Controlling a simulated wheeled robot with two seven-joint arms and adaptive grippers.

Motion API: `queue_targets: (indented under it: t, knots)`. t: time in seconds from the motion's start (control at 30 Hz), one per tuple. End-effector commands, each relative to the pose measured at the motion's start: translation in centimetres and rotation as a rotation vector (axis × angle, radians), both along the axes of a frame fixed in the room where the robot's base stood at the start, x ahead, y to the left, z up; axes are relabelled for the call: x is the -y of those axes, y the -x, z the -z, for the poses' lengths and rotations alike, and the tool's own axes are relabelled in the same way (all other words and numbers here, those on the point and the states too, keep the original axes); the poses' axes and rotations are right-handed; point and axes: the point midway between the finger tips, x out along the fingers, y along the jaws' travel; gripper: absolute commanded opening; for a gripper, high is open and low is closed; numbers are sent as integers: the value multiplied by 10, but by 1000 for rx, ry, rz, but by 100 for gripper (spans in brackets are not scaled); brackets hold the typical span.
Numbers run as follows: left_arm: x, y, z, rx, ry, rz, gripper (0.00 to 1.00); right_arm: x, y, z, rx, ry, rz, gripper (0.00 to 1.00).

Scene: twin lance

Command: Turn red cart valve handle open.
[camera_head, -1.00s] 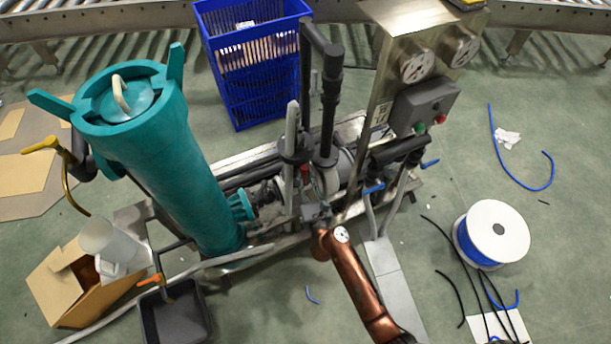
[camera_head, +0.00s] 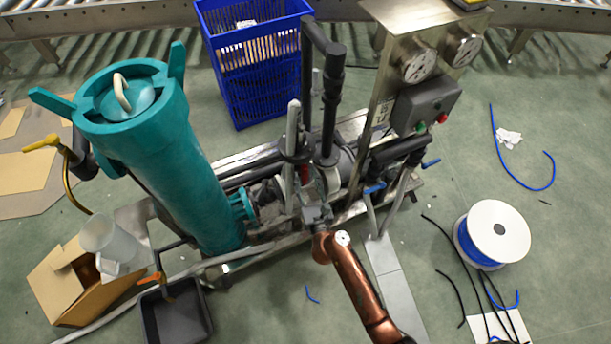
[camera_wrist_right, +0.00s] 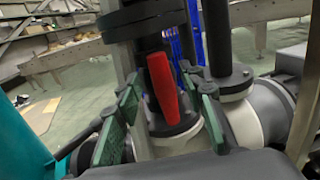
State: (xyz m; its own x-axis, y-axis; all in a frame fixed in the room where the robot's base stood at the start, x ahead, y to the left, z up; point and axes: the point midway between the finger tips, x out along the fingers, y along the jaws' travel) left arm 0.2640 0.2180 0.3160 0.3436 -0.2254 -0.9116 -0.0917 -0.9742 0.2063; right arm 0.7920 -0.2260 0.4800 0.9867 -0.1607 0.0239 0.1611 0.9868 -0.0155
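The red valve handle (camera_wrist_right: 162,88) stands close to upright in the right wrist view, in front of a grey and white pipe fitting (camera_wrist_right: 176,135). In the head view a narrow red strip of the handle (camera_head: 304,174) shows among the cart's pipes. My right gripper (camera_wrist_right: 163,108) is open, with one green-padded finger on each side of the handle's lower part. Gaps show between the pads and the handle. The head view shows this gripper (camera_head: 314,212) small at the front of the pipes. My left gripper is in neither view.
A teal filter vessel (camera_head: 195,170) stands left of the valve. Black vertical pipes (camera_head: 328,110) and a steel gauge panel (camera_head: 382,85) crowd it behind and to the right. A blue crate (camera_head: 262,75) stands behind.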

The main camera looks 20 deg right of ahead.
Motion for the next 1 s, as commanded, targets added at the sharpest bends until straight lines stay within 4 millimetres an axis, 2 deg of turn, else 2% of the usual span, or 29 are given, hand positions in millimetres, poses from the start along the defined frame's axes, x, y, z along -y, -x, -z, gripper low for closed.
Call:
queue_targets:
  t: [0.2,0.4,1.0]
  knots:
    - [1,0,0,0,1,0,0,-6,37,2,-2,0,1,37]
    - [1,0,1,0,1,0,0,-11,59,2,-1,-1,0,37]
    - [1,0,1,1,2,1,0,-11,63,1,0,0,-1,37]
